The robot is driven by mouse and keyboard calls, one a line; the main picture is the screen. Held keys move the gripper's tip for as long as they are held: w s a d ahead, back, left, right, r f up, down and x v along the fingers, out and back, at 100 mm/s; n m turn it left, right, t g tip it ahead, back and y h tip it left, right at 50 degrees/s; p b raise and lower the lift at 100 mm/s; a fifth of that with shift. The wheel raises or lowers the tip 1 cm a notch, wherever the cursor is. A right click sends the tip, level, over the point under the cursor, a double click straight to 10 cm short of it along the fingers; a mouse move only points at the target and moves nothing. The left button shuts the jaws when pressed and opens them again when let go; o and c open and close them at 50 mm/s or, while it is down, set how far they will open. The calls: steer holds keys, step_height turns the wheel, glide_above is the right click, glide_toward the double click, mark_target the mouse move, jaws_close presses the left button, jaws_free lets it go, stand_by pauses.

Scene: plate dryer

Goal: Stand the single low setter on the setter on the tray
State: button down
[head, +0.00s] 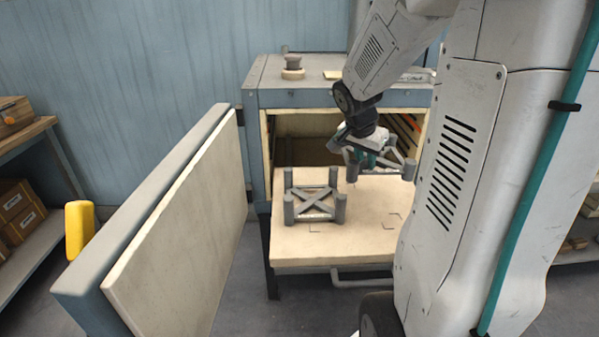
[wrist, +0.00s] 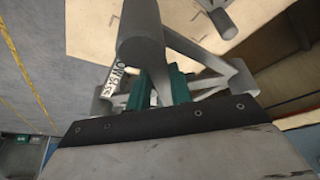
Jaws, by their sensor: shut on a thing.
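The tray (head: 300,254) is a pale slab in front of the open dryer. A grey setter (head: 313,206), a cross-braced frame with short round legs, stands upright on its left part. My gripper (head: 366,160) is shut on a second grey setter (head: 404,166), the low setter, and holds it above the tray, behind and to the right of the standing one. In the wrist view the teal fingers (wrist: 160,88) clamp a bar of the held low setter (wrist: 141,38), which carries a partly hidden label. Part of the standing setter (wrist: 222,18) shows at the top edge.
The dryer (head: 255,130) is open behind the tray. Its thick door (head: 180,235) stands swung out at the left. Small items (head: 293,66) sit on the dryer top. Shelves with boxes (head: 20,210) stand at far left. The tray's front right has bare room with corner marks.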

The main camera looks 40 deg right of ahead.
steer(key=w+a+f, duration=0.5)
steer(key=w+a, duration=0.5)
steer(key=a, duration=0.1)
steer(key=shift+w+a, duration=0.25)
steer(key=shift+w, duration=0.1)
steer(key=shift+f, duration=0.55)
steer(key=c, duration=1.3)
jaws_free()
steer(key=shift+o, duration=0.2)
